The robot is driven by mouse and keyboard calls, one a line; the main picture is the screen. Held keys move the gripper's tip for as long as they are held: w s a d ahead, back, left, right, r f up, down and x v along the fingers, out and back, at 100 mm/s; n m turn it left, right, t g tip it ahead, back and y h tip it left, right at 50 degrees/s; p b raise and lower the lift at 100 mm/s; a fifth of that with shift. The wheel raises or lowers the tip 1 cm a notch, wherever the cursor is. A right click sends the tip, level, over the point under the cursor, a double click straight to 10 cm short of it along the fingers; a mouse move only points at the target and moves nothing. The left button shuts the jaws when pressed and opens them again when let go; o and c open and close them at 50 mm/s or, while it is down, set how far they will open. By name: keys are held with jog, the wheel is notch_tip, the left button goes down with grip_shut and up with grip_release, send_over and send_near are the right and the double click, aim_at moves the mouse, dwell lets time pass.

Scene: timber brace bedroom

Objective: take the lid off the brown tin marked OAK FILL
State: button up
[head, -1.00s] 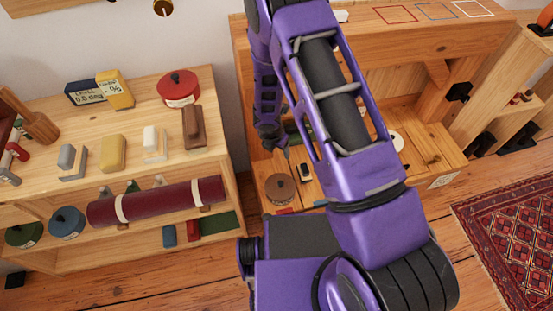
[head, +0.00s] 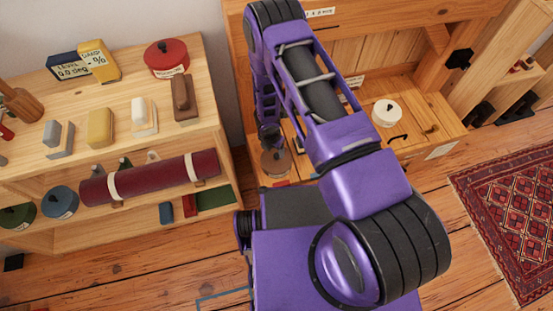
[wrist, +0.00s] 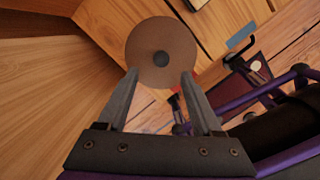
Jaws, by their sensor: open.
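No OAK FILL marking is readable from here. In the head view my gripper (head: 270,138) is just above and behind the tin. I cannot tell the exact gap.
A cream tin (head: 387,113) stands to the right on the bench, near a black handle (head: 398,138). The left shelf (head: 110,138) holds a red tin (head: 166,60), blocks, a dark red roll (head: 150,178) and blue and green tins. A patterned rug (head: 505,205) lies right.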

aim_at(277, 155)
jog(key=f, duration=0.3)
jog(key=w+d+f, duration=0.1)
jog(key=f, duration=0.1)
jog(key=shift+b, duration=0.3)
jog(key=shift+r, duration=0.1)
grip_shut()
